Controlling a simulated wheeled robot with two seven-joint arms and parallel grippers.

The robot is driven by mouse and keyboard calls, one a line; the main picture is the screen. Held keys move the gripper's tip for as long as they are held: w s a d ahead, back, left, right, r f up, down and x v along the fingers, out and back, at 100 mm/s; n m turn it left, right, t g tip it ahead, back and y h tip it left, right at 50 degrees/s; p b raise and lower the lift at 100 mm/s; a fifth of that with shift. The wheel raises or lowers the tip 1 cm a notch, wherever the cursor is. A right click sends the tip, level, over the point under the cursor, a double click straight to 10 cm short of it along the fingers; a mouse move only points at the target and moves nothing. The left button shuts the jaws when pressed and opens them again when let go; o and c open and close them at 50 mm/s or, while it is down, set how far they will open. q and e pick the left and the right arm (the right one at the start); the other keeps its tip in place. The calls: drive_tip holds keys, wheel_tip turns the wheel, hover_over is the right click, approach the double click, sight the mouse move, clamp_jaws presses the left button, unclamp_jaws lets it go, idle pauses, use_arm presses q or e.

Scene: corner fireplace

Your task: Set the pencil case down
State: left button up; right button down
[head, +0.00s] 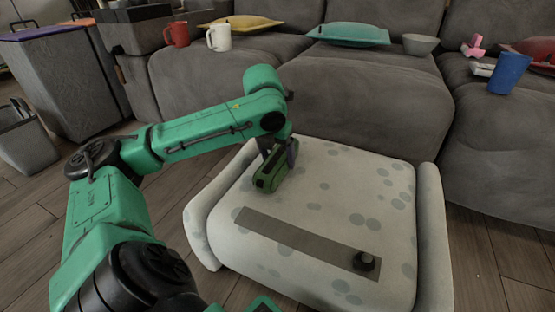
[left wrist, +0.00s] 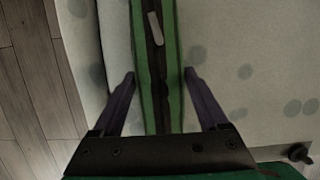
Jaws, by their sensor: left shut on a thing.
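The pencil case (head: 270,178) is green with a dark zip band and is over the far left part of the pale spotted footstool (head: 330,180). I cannot tell whether it touches the seat. My left gripper (head: 279,155) reaches down onto it from above. In the left wrist view the pencil case (left wrist: 168,50) runs lengthwise between the two dark fingers of the left gripper (left wrist: 159,73), which is shut on it. Its lower end is hidden behind the gripper's body. My right gripper is out of view.
A grey-brown strip (head: 290,237) lies across the front of the footstool, with a small black knob-like object (head: 365,262) at its right end. The seat's right half is bare. A grey sofa (head: 370,95) stands behind, holding a blue cup (head: 509,73), bowl (head: 420,44) and mugs.

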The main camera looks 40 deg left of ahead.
use_arm(q)
drive_tip(key=o, duration=1.6)
drive_tip(key=p+v, duration=0.6)
drive_tip(key=v, duration=0.6)
